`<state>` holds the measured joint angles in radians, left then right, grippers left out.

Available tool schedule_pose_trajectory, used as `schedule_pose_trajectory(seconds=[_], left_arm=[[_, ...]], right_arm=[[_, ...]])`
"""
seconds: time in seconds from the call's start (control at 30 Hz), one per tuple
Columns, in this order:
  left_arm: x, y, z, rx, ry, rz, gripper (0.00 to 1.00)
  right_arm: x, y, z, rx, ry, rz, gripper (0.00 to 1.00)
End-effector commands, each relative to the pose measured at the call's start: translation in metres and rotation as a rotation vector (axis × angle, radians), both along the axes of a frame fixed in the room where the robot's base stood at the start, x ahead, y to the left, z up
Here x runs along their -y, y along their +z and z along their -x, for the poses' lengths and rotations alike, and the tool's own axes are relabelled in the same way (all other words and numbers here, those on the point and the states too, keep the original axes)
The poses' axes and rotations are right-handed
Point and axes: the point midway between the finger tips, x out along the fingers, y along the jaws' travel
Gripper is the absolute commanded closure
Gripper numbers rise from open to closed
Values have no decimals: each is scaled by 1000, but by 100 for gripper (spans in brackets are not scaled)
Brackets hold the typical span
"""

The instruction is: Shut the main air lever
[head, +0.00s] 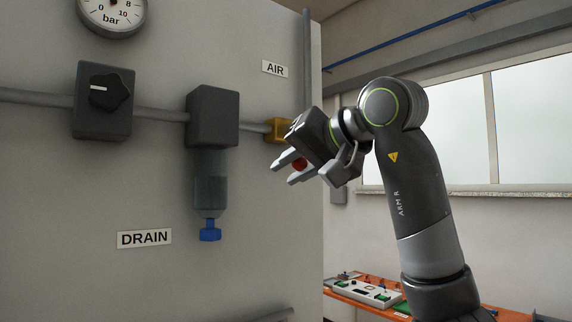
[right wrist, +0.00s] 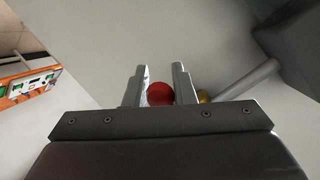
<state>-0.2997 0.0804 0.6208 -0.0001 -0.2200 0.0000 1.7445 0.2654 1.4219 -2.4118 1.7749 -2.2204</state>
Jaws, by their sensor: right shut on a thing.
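The main air lever shows as a red rounded end (head: 299,164) between the fingers of my right gripper (head: 292,172). In the right wrist view the red lever end (right wrist: 160,94) sits between the two fingers of the right gripper (right wrist: 160,88), which is shut on it. The brass valve body (head: 278,130) is on the pipe under the AIR label (head: 275,68), partly covered by the gripper. A bit of brass (right wrist: 204,97) also shows in the wrist view. The rest of the lever is hidden. My left gripper is not in view.
On the grey panel left of the valve are a filter with a clear bowl (head: 210,178) and blue drain knob (head: 210,231), a black regulator knob (head: 111,90) and a pressure gauge (head: 112,12). An orange bench (head: 345,293) with equipment stands behind my right arm.

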Motion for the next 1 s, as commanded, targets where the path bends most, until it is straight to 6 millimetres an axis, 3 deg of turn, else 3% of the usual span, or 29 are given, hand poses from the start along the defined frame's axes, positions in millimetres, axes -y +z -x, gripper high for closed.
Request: schedule_pose_trajectory(seconds=[0.77,0.8,0.93,1.0], left_arm=[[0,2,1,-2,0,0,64],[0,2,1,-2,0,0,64],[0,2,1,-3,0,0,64],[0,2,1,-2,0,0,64]], right_arm=[[7,7,-3,75,-8,73,100],[7,7,-3,75,-8,73,74],[7,6,-3,71,-6,74,57],[6,5,-3,69,-5,75,55]])
